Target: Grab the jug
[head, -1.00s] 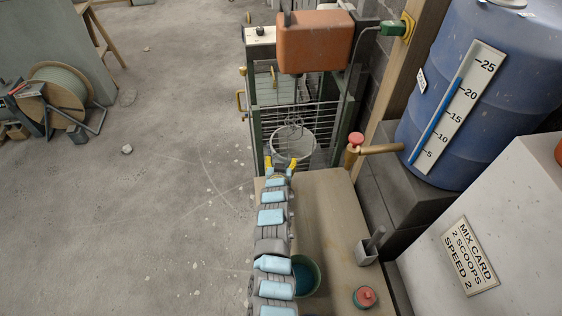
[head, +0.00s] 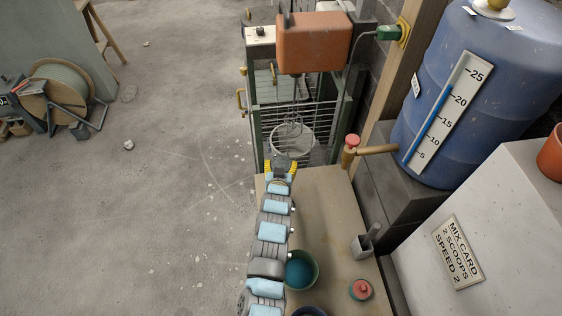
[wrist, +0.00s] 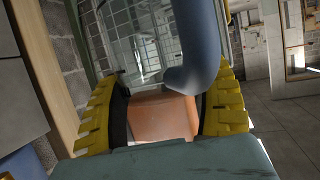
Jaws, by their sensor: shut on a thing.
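My gripper (head: 281,166) has yellow fingers and is at the far end of my arm, in front of the mixer cage. The jug's body cannot be made out in either view.
The mixer has an orange housing (head: 314,42), a wire cage and a pale bucket (head: 292,140). A teal bucket (head: 316,270), a red-topped item (head: 361,289) and a small grey holder (head: 361,247) stand on the bench (head: 330,225). A blue drum (head: 425,85) stands right. Floor at left is mostly clear.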

